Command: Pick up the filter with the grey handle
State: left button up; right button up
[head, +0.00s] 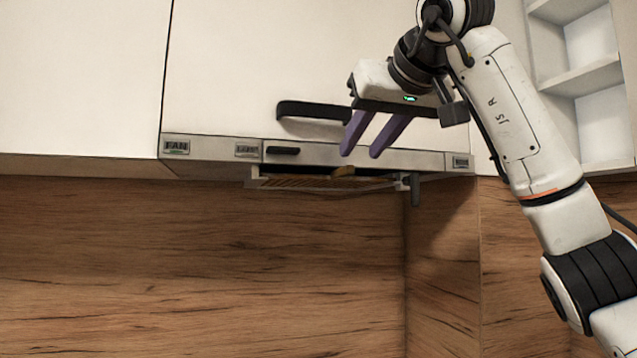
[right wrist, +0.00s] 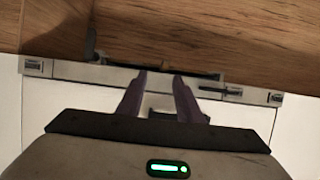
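A flat filter panel (head: 300,183) with a brown slatted face hangs just under the hood front (head: 215,148), seen nearly edge-on in the head view. A small tan tab (head: 343,171) sits at its front edge. I cannot make out a clearly grey handle on it. My right gripper (head: 361,154) is open and empty, its two purple fingers apart in front of the hood strip, pointing down. In the right wrist view the open fingers (right wrist: 159,76) overlap the hood strip and the dark edge beneath it; contact cannot be told. My left gripper is out of view.
A dark lever (head: 415,189) hangs at the hood's right end. A black cabinet handle (head: 312,111) is just behind my right gripper. A small dark pull (head: 283,150) is on the strip. Open shelves (head: 585,80) stand at right. The space before the wood splashback (head: 200,270) is clear.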

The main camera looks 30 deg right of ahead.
aim_at(340, 178)
jog(key=x, duration=0.5)
jog(key=shift+w+a+f, duration=0.15)
jog(key=shift+w+a, duration=0.15)
jog(key=shift+w, duration=0.15)
grip_shut()
